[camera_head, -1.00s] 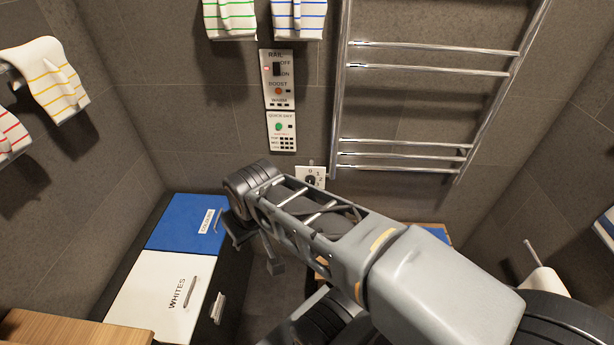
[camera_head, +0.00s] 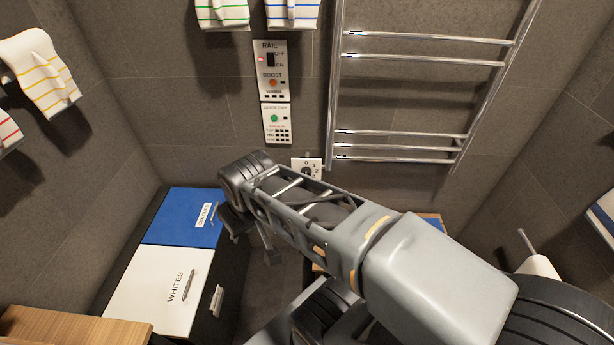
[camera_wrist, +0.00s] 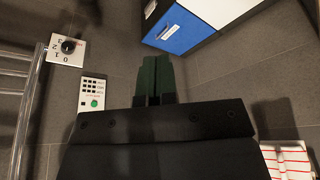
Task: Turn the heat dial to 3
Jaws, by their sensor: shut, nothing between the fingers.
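My gripper (camera_wrist: 155,62) is shut and empty, with dark green fingers side by side. It is apart from the dial, to its right in the wrist view.
A chrome towel rail (camera_head: 400,134) stands just above and right of the dial. A RAIL panel (camera_head: 272,70) and a panel with a green button (camera_head: 276,122) are on the wall. Blue (camera_head: 185,215) and white WHITES (camera_head: 155,290) bin lids are at lower left.

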